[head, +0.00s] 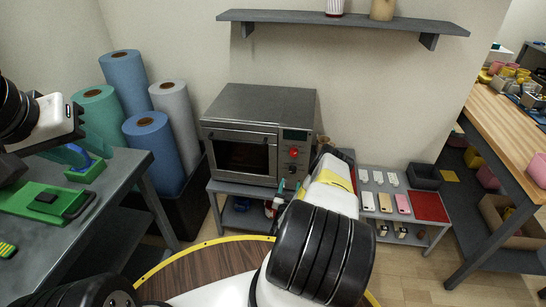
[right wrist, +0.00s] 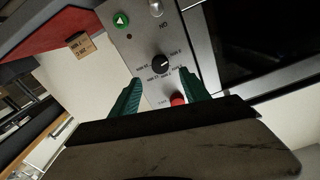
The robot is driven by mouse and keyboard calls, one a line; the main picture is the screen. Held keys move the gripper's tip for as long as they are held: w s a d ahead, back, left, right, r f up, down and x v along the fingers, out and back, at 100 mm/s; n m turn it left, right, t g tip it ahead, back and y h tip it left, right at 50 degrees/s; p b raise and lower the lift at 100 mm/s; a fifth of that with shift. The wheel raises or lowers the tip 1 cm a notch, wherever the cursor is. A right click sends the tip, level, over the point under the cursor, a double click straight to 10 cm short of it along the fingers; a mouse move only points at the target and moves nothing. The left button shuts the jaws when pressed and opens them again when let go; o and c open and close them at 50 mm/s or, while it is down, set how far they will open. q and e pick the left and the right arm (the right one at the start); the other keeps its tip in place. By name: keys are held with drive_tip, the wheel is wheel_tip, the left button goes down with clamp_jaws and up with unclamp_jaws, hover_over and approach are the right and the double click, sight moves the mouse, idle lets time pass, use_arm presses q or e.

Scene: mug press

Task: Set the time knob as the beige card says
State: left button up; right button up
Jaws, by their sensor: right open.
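The oven (head: 255,130) stands on a grey bench, with its control panel at the right of its door. In the right wrist view the black time knob (right wrist: 160,64) sits on the panel, ringed by small minute labels; its light mark seems to point to the right. A small beige card (right wrist: 80,46) stands left of the panel; its print is too small to read surely. My right gripper (head: 287,192) is open in front of the panel; its teal fingers (right wrist: 165,90) lie either side of the knob's lower area, apart from it. My left gripper (head: 72,154) hangs over the left table, its jaws unclear.
A red button (head: 293,153) and a green button (right wrist: 121,20) are on the panel. Paper rolls (head: 125,82) stand left of the oven. A shelf (head: 340,23) hangs above. A red mat (head: 429,206) and phone-like slabs lie at right.

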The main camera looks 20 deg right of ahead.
sight(292, 172)
drive_tip(key=x, duration=0.7)
drive_tip(key=shift+w, duration=0.1)
clamp_jaws()
